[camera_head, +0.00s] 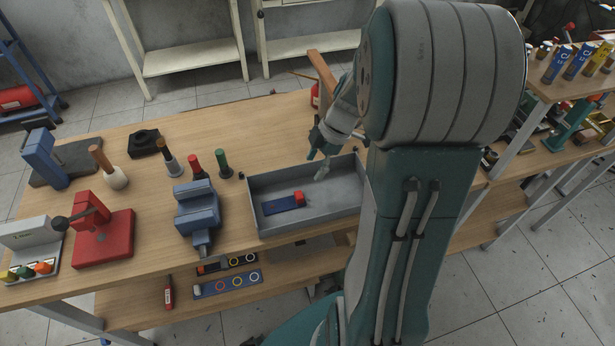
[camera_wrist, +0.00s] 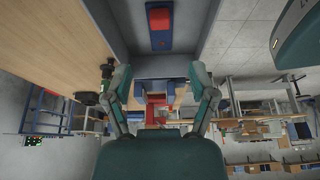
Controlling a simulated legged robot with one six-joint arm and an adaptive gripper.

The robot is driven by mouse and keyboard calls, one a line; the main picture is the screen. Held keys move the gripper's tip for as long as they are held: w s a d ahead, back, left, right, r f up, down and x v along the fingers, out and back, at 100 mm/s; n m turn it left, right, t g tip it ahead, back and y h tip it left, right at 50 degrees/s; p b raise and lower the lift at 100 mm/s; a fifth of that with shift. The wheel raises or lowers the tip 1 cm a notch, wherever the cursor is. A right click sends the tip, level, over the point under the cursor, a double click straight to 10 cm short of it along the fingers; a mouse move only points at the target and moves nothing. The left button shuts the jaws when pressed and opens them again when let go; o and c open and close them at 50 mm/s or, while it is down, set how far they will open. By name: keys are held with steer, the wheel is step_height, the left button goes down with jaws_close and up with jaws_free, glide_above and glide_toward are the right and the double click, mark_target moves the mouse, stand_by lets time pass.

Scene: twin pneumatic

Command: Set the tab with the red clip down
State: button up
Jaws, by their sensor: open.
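The blue tab (camera_head: 281,204) lies flat in the grey tray (camera_head: 312,219), left of the tray's middle. Its red clip (camera_head: 299,198) is at its right end. In the wrist view the red clip (camera_wrist: 160,18) and the blue tab (camera_wrist: 160,45) show at the top, on the tray floor, beyond my fingers. My gripper (camera_head: 318,168) is over the right, back part of the tray, to the right of the tab and apart from it. In the wrist view my gripper (camera_wrist: 161,78) has its fingers wide apart with nothing held between them.
A blue vise (camera_head: 196,207) stands just left of the tray. Green (camera_head: 222,163) and red (camera_head: 195,166) handled tools stand behind it. A red press (camera_head: 101,235) is farther left. A wooden-handled hammer (camera_head: 322,70) is behind the tray. The tray walls rise around the tab.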

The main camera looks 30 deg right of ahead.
steer(key=s+a+r+m+t+h, duration=0.4)
steer(key=s+a+r+m, duration=0.7)
steer(key=a+r+m, duration=0.3)
steer(key=shift+s+r+m, duration=0.35)
steer(key=shift+r+m, duration=0.05)
steer(key=shift+r, duration=0.05)
steer(key=shift+a, duration=0.1)
